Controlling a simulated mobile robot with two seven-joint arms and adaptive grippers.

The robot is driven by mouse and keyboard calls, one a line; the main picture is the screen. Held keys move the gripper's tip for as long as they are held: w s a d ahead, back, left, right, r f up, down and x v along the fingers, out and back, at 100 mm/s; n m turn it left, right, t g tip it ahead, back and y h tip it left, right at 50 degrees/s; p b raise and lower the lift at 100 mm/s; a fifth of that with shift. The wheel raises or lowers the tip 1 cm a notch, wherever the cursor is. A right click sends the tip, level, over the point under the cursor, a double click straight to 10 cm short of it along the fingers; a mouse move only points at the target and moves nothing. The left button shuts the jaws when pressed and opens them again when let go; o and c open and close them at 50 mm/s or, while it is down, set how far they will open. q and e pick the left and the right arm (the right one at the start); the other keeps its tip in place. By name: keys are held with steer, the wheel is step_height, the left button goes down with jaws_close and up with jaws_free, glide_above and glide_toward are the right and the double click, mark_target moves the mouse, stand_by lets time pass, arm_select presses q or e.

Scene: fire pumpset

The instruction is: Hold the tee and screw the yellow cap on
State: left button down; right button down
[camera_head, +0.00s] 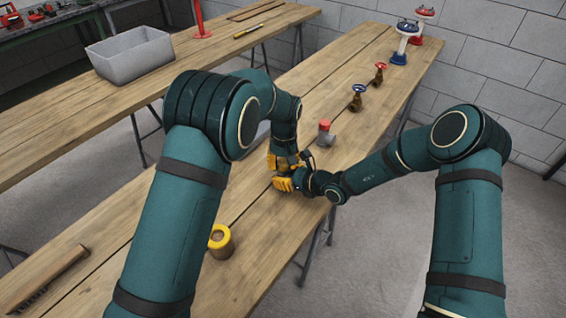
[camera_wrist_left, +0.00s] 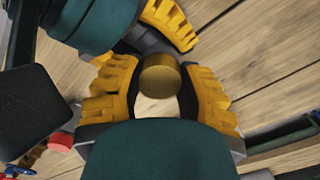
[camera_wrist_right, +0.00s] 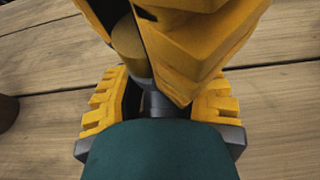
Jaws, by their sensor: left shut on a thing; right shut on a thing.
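My left gripper (camera_head: 283,161) and right gripper (camera_head: 287,183) are close together over the middle of the near bench. In the left wrist view, the mustard-yellow cap (camera_wrist_left: 160,80) sits between the left gripper's fingers (camera_wrist_left: 158,100), which are shut on it. In the right wrist view, the cap (camera_wrist_right: 127,45) shows beside a left finger. A grey piece, seemingly the tee (camera_wrist_right: 156,102), is between the right gripper's fingers (camera_wrist_right: 157,105). The left fingers cover much of the tee, and I cannot tell whether the cap is threaded on it.
A grey fitting with a red top (camera_head: 325,130) stands just beyond the grippers. Valves with red (camera_head: 380,68) and blue (camera_head: 360,90) handwheels stand farther back. A grey bin (camera_head: 132,57) is on the other bench.

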arm_select(q)
steer(key=c, duration=0.5)
jaws_free()
steer(key=shift+d, duration=0.1)
steer(key=shift+c, duration=0.2)
arm_select(e)
steer(key=shift+a+r, duration=0.1)
arm_select(q)
steer(key=shift+r, duration=0.1)
arm_select(e)
steer(key=shift+d, duration=0.2)
steer(key=shift+a, duration=0.1)
arm_select(q)
step_height(320, 180, up, 12)
steer(key=shift+d, duration=0.1)
arm_select(e)
steer(key=shift+c, duration=2.4)
jaws_free()
